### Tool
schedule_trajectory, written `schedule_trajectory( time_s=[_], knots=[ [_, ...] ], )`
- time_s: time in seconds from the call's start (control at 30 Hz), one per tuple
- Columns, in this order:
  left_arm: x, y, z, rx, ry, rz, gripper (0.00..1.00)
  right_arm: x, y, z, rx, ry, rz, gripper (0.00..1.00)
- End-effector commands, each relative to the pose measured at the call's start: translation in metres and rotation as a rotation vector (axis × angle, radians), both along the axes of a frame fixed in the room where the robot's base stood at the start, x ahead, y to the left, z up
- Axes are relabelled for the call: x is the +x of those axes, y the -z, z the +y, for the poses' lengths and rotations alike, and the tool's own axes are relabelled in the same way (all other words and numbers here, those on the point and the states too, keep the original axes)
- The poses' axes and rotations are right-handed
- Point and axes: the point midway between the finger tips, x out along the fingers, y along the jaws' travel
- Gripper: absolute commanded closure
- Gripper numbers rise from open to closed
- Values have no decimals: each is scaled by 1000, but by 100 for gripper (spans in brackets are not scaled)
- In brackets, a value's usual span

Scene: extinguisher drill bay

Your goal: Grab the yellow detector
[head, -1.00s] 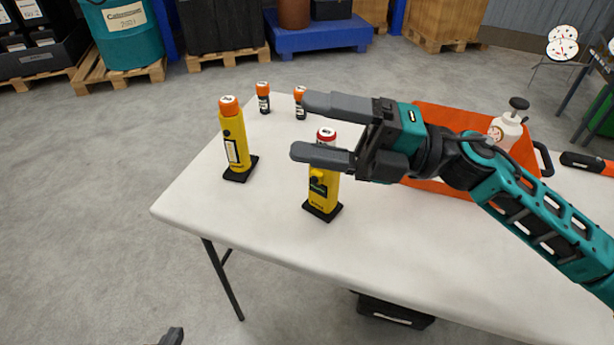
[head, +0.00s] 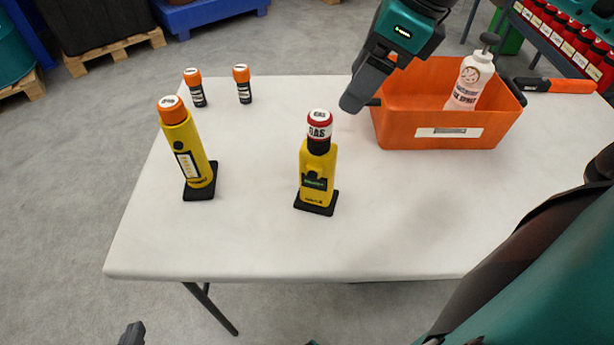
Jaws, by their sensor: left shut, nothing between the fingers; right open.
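Two yellow devices stand upright on black bases on the white table. The left one (head: 190,150) has an orange cap and a white label panel. The middle one (head: 318,178) has a red-and-white cap marked GAS and a dark label. I cannot tell from the pictures alone which is the detector. My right gripper (head: 363,102) is open and empty, pointing down above the table, behind and right of the middle device, beside the orange bin's left end. My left gripper (head: 132,332) is shut and empty at the bottom left edge, below the table; only its tip shows.
Two small black canisters with orange caps, a left one (head: 195,88) and a right one (head: 243,84), stand at the back left. An orange bin (head: 440,132) holds a white pump bottle (head: 471,80). An orange-and-black tool (head: 560,86) lies at the right. The table front (head: 250,245) is clear.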

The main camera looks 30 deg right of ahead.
Motion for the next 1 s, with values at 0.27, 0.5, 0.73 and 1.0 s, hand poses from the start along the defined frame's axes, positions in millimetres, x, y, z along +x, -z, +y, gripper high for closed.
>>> schedule_trajectory(
  time_s=[0.27,0.5,0.73,1.0],
  knots=[
    [-2,8,-4,-7,3,10,100,14,49,16,7,-5,5,28],
    [-1,7,-5,-14,-1,9,100,20,67,21,7,-3,3,28],
    [-1,8,-6,-16,-2,9,100,28,94,39,9,-6,5,28],
    [-1,8,-5,-16,-1,10,100,34,110,42,7,-4,2,28]
  ],
)
